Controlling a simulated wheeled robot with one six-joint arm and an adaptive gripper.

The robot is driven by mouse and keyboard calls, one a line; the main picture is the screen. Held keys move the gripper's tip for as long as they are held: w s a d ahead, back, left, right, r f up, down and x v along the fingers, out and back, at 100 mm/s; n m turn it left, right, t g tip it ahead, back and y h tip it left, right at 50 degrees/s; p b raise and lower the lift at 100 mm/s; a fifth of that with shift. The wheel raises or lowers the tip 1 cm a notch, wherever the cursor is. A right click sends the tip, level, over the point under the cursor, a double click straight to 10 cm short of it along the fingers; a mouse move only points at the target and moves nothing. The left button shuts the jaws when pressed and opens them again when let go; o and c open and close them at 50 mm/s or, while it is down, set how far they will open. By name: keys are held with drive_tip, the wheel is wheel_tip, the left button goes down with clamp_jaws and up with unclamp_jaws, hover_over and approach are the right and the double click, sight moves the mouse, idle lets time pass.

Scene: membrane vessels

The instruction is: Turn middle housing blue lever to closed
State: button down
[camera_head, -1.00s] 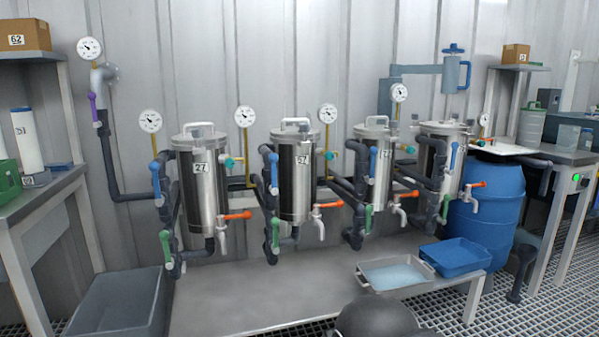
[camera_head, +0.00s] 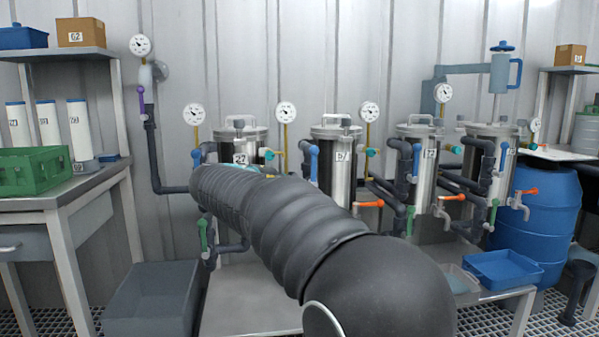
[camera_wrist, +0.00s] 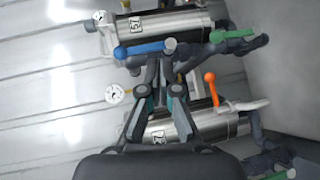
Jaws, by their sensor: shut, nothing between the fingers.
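Several steel housings stand in a row along the wall. The second from the left, labelled 57 (camera_head: 336,170), has a blue lever (camera_head: 313,162) that stands about upright in the head view. In the wrist view, which is turned sideways, this housing (camera_wrist: 170,28) is at the top and its blue lever (camera_wrist: 138,48) lies across the picture. My gripper (camera_wrist: 160,62) is shut and empty, with its fingertips close by that lever. I cannot tell whether they touch it.
Housing 27 (camera_wrist: 185,128) and its orange lever (camera_wrist: 211,88) are close beside my gripper. A green lever (camera_wrist: 232,34) is to the right of the blue one.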

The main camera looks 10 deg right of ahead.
sight(314, 167)
drive_tip(key=w+a+r+n+t+h, duration=0.1)
drive_tip(key=w+a+t, duration=0.1)
drive_tip(key=w+a, duration=0.25)
drive_tip(key=shift+s+d+r+x, duration=0.1)
drive_tip(key=shift+s+d+x, duration=0.15)
drive_tip(key=shift+x, duration=1.7)
drive_tip(key=shift+s+d+r+x, duration=0.15)
drive_tip(key=shift+s+d+x, duration=0.1)
drive_tip(key=shift+x, duration=1.75)
drive_tip(key=shift+s+d+r+x, duration=0.1)
drive_tip(key=shift+s+d+x, duration=0.15)
drive_tip(key=shift+x, duration=1.7)
drive_tip(key=shift+r, duration=0.1)
